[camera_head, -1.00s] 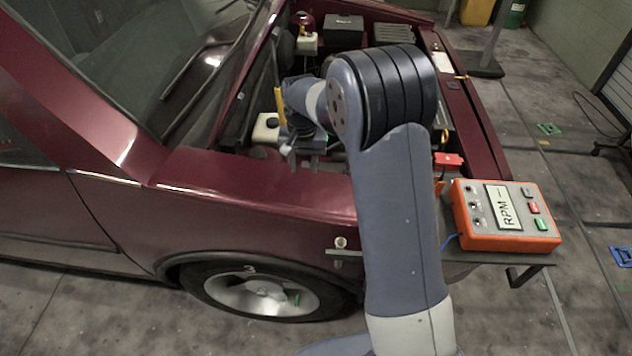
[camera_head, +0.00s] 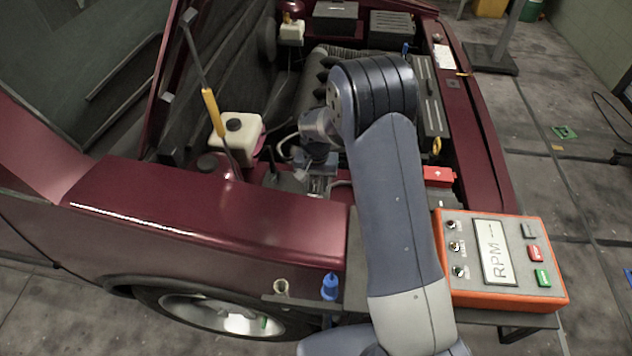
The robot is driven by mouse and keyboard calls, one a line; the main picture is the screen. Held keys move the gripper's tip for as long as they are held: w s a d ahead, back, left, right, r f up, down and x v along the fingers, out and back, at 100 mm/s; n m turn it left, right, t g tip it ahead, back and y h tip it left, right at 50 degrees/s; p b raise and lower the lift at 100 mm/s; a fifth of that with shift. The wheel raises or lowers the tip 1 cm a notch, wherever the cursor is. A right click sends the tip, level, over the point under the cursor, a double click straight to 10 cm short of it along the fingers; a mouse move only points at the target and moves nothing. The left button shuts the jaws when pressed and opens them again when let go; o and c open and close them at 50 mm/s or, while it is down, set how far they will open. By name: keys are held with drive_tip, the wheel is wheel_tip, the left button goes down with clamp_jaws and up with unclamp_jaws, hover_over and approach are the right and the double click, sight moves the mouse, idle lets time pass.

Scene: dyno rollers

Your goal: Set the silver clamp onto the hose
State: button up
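My gripper (camera_head: 318,184) points down into the engine bay, partly hidden behind my arm. Its fingertips are small and blend with grey metal parts below, so I cannot tell whether they are open or shut or hold anything. I cannot clearly make out the silver clamp. I cannot tell which one is the task's hose.
A white reservoir (camera_head: 238,135) and a yellow-handled rod (camera_head: 213,113) stand left of my gripper. The red fender (camera_head: 230,220) lies in front. An orange RPM box (camera_head: 500,262) stands right.

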drive_tip(key=shift+f, duration=0.1)
drive_tip(key=shift+c, duration=0.4)
clamp_jaws()
